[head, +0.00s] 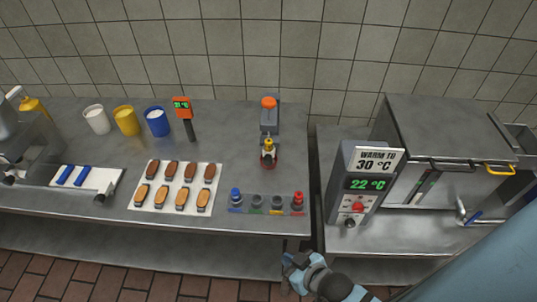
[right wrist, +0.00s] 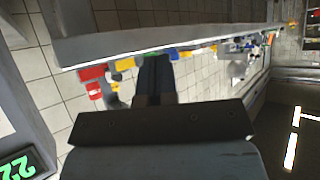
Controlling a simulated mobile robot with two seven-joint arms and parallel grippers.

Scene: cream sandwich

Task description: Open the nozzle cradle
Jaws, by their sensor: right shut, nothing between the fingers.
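A small grey stand with an orange top (head: 269,115) is at the right part of the steel counter in the head view. A small piece with a yellow tip and red lower parts (head: 268,152) sits at its front; I cannot tell whether the cradle there is open or shut. A row of nozzles with blue, grey and red tops (head: 268,203) stands near the counter's front edge. My right gripper (head: 288,258) is shut and empty, below and in front of that edge, apart from the stand. Its dark fingers (right wrist: 155,72) show together in the right wrist view. My left gripper is out of view.
A white tray (head: 136,203) of brown and tan biscuits lies left of the nozzles. White, yellow and blue cups (head: 156,122) and an orange thermometer (head: 182,107) stand behind. A warmer (head: 450,140) with a display reading 22 °C (head: 367,184) stands right, across a gap.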

